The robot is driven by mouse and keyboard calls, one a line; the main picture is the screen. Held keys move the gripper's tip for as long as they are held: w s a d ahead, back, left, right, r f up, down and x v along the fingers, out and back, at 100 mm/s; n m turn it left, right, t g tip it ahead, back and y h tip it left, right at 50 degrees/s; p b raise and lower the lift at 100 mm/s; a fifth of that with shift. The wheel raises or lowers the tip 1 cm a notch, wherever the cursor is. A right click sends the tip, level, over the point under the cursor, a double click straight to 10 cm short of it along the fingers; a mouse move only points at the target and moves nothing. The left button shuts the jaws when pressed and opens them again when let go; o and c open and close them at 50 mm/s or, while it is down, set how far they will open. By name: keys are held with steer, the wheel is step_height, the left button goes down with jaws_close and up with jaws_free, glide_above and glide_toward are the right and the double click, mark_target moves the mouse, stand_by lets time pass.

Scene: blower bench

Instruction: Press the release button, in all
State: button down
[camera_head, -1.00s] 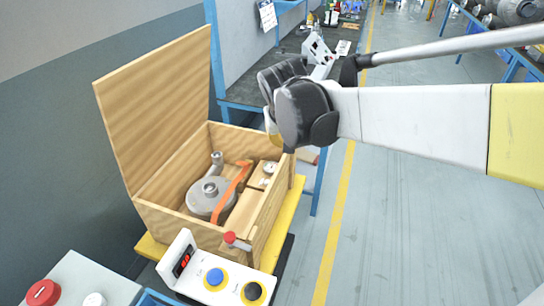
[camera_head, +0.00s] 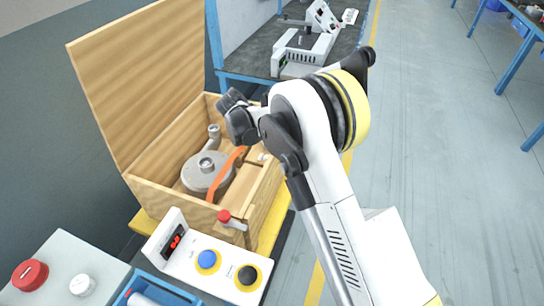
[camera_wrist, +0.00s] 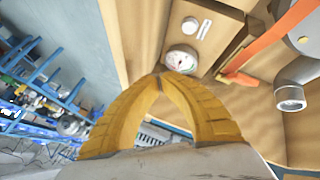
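My gripper shows in the wrist view (camera_wrist: 158,76), its two yellow fingers meeting at the tips with nothing seen between them. In the head view my arm hides the fingers. The tips appear near a round dial (camera_wrist: 181,58) in the wooden case; contact cannot be told. A small pale round button-like part (camera_wrist: 190,25) sits beyond the dial, beside a white label (camera_wrist: 204,29). A white control panel in front of the case carries a blue button (camera_head: 208,259) and a black button (camera_head: 247,275), both with yellow surrounds. No lettering is readable to tell which is the release button.
The open wooden case (camera_head: 165,194) holds a grey blower (camera_head: 203,172) under an orange strap (camera_head: 222,176). A red-tipped lever (camera_head: 225,215) stands at its front. A red button (camera_head: 30,274) and white knob (camera_head: 82,285) are lower left. Open floor (camera_head: 440,150) lies right.

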mark_target(267, 157)
steer(key=shift+f, duration=0.1)
stand_by(0.3)
step_height(267, 157, down, 8)
steer(key=b, duration=0.4)
steer(key=shift+r, duration=0.2)
steer(key=shift+f, duration=0.55)
steer(key=shift+f, duration=0.1)
stand_by(0.7)
steer(key=shift+f, duration=0.3)
steer(key=shift+f, duration=0.35)
stand_by(0.6)
steer(key=shift+r, duration=0.8)
